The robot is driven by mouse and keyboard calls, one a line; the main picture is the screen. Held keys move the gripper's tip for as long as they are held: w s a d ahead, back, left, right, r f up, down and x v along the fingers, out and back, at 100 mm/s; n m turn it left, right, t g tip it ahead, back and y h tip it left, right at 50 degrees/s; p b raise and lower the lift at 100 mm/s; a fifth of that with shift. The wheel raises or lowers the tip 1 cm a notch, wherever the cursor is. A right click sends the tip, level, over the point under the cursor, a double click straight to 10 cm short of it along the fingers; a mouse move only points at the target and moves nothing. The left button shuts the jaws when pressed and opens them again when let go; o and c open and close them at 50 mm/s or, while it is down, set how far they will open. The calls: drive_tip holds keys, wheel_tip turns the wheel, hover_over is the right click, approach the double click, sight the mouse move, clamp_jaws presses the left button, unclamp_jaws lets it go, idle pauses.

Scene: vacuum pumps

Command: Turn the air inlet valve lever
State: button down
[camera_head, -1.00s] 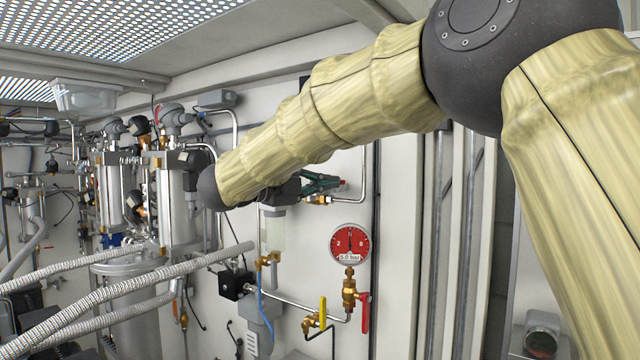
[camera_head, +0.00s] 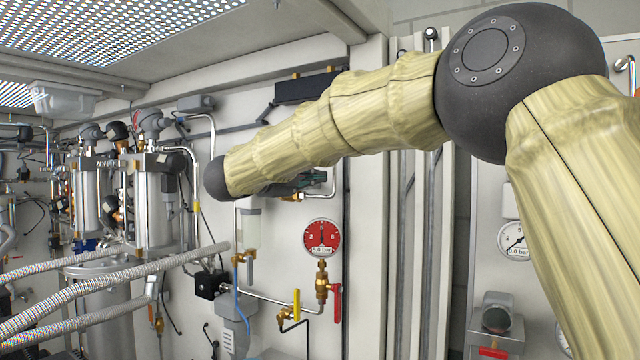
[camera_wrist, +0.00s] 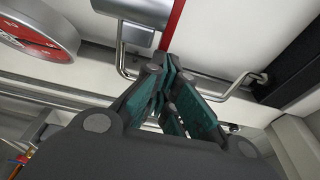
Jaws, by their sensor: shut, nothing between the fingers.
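In the wrist view, a flat red lever (camera_wrist: 172,28) runs up from just beyond my fingertips, beside a silver cylindrical body (camera_wrist: 138,8). My gripper (camera_wrist: 168,66) has teal finger pads brought together, with nothing held between them. The tips overlap the lever's lower end in the picture; I cannot tell if they touch it. In the head view my gripper (camera_head: 319,180) shows only partly beyond my arm, near a brass fitting (camera_head: 292,196) on the wall pipe. The lever at the gripper is hidden or too small there.
A red gauge (camera_head: 321,238) sits below the gripper, above a red-handled valve (camera_head: 337,302) and a yellow-handled valve (camera_head: 296,304). Ribbed hoses (camera_head: 110,285) and metal pump cylinders (camera_head: 155,205) crowd the left. A white gauge (camera_head: 515,240) is at right.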

drive_tip(key=shift+w+d, duration=0.1)
drive_tip(key=shift+w, duration=0.05)
idle(0.4)
drive_tip(key=s+d+b+v, duration=0.2)
drive_tip(key=b+v, duration=0.4)
drive_tip(key=v, duration=0.7)
drive_tip(key=shift+s+a, duration=0.3)
drive_tip(key=shift+a, duration=0.1)
